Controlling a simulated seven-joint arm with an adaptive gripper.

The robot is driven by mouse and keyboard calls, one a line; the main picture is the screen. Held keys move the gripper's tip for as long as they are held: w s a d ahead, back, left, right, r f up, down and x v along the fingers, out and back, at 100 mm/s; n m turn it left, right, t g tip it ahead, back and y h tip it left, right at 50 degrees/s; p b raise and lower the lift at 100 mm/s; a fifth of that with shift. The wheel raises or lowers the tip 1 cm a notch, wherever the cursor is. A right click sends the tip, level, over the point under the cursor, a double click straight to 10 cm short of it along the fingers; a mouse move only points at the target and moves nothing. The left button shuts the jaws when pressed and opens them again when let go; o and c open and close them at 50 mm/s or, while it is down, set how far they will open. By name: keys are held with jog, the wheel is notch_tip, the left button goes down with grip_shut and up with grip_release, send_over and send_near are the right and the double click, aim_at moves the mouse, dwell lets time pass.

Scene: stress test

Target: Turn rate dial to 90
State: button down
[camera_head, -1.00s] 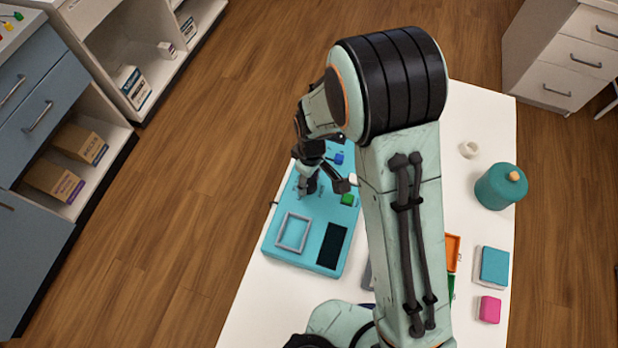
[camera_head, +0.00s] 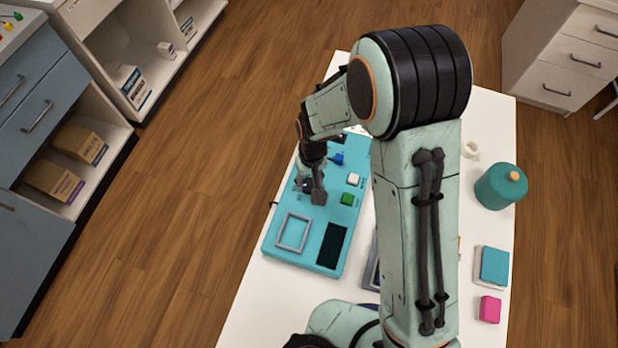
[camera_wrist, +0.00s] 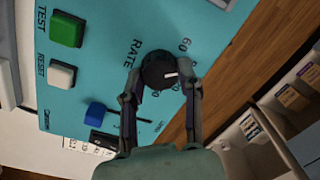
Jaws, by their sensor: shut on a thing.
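The round black rate dial (camera_wrist: 154,67) sits on a turquoise panel (camera_wrist: 110,58), beside the printed word RATE. Its white pointer mark faces right in the wrist view, towards numbers partly covered by my finger; "60" is readable above, but the number at the mark is not clear. My gripper (camera_wrist: 162,82) has one finger on each side of the dial and is shut on it. In the head view, my gripper (camera_head: 311,188) is over the left part of the panel (camera_head: 285,255), and it hides the dial.
Near the dial are a green TEST button (camera_wrist: 66,28), a white RESET button (camera_wrist: 60,74) and a blue knob (camera_wrist: 95,110). The panel also has a grey frame (camera_head: 293,232) and a dark rectangle (camera_head: 331,246). A teal canister (camera_head: 497,188) stands at the table's right.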

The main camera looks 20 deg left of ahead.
aim_at(312, 183)
jog(key=shift+m, duration=1.2)
jog(key=c, duration=0.7)
grip_release()
jog(key=shift+r, duration=0.15)
jog(key=r, duration=1.1)
jog(key=shift+w+d+r, duration=0.15)
jog(key=shift+d+r, duration=0.15)
jog(key=shift+r, duration=0.05)
